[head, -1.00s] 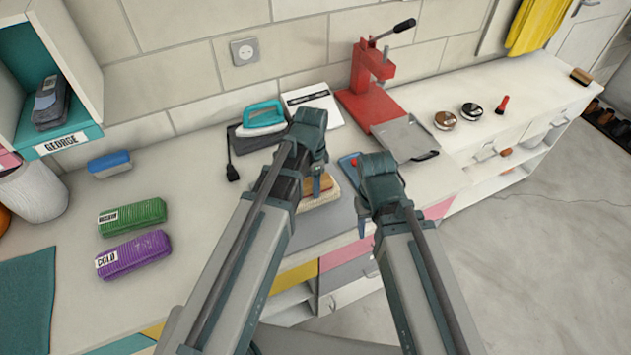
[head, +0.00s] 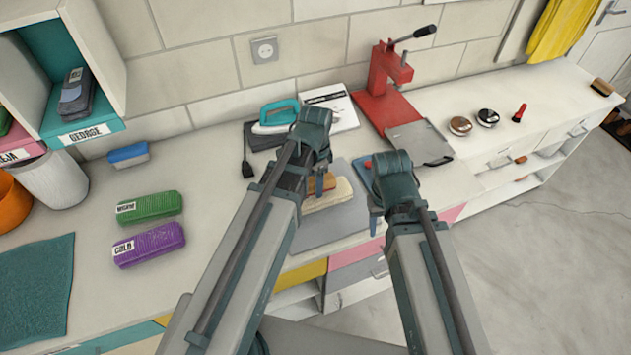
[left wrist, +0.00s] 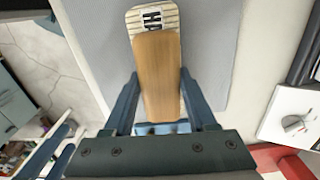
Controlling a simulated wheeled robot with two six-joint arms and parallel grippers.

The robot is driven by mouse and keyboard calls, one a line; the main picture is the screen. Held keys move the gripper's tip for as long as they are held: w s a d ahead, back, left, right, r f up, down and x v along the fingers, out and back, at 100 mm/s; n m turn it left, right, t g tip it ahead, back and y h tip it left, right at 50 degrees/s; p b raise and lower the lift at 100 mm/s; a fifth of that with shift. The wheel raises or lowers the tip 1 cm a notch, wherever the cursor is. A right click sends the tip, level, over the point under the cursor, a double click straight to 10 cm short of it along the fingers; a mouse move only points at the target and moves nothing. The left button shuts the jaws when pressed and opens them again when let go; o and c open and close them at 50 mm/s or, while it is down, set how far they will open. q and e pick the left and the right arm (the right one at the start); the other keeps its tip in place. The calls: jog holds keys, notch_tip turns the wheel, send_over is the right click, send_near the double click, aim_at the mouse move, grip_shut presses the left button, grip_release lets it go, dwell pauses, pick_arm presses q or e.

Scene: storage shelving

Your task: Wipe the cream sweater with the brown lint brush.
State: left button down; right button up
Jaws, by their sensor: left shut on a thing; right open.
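The brown lint brush (head: 322,186) is a wooden block in the jaws of my left gripper (head: 319,183). In the left wrist view the brush (left wrist: 158,75) lies lengthwise between the two fingers, which are shut on it. The cream sweater (head: 342,196) is a small folded, ribbed bundle on a grey mat, under the brush. Its labelled end (left wrist: 170,14) shows past the brush in the left wrist view; the brush hides most of the rest. The brush looks to be on the sweater, but I cannot tell contact for certain. My right gripper (head: 375,218) is open, empty, right of the mat.
The grey mat (head: 318,232) lies at the bench front. An iron (head: 278,118) and a red press (head: 390,80) stand behind. Green (head: 148,206) and purple (head: 149,244) folded bundles and a blue-topped brush (head: 128,154) lie left. Open bench lies between them and my left arm.

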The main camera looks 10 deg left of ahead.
pick_arm(q)
jog(key=shift+r+p, duration=1.65)
jog(key=shift+r, duration=0.4)
notch_tip(320, 180, up, 3)
jog(key=p, duration=0.3)
